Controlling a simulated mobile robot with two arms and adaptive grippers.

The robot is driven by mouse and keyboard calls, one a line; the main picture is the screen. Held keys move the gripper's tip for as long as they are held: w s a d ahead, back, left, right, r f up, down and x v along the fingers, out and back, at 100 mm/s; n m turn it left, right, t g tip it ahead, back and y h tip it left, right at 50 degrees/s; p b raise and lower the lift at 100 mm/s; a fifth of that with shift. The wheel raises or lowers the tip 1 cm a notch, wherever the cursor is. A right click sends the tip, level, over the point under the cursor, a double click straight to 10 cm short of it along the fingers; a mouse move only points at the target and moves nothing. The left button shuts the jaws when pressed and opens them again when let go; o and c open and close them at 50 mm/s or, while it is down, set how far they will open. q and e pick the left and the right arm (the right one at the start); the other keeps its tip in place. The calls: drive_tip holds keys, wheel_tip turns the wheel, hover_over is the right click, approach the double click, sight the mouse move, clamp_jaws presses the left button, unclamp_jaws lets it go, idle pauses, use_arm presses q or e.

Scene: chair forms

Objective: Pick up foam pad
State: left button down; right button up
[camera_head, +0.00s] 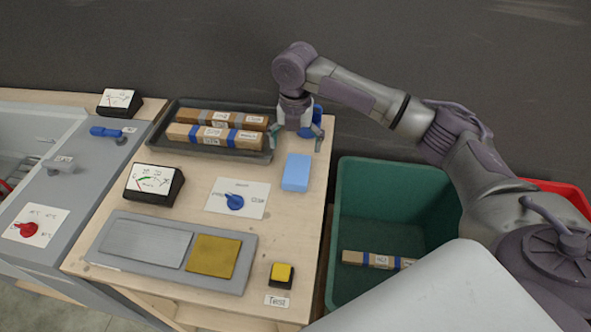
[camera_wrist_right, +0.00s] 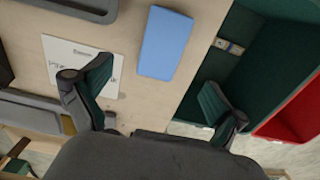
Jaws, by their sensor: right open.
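The foam pad looks like the light blue block (camera_head: 296,172) lying flat on the wooden table, near its right edge. In the right wrist view the pad (camera_wrist_right: 165,43) lies ahead of the fingers, roughly in line with the gap between them. My right gripper (camera_head: 297,138) is open and empty, pointing down on the far side of the pad. Its two spread fingers also show in the wrist view (camera_wrist_right: 156,76). The gripper looks apart from the pad; its exact height is hard to tell. My left gripper is not in view.
A dark tray (camera_head: 160,146) with two taped boxes (camera_head: 215,137) is left of my right gripper. A blue rotary switch (camera_head: 234,202) and a yellow button (camera_head: 281,273) are on the table. A green bin (camera_head: 350,200) and a red bin (camera_head: 560,188) stand to the right.

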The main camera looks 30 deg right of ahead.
sight(297, 169)
wheel_tip(297, 169, down, 3)
drive_tip(key=shift+f, duration=0.1)
drive_tip(key=shift+f+p, duration=0.4)
drive_tip(key=shift+f, duration=0.45)
drive_tip(key=f, duration=0.2)
drive_tip(key=f+p, duration=0.1)
drive_tip(key=shift+d+f, duration=0.3)
drive_tip(key=shift+f, duration=0.5)
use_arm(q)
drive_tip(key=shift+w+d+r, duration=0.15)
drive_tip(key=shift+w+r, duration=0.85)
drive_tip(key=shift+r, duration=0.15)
use_arm(e)
drive_tip(key=c, duration=1)
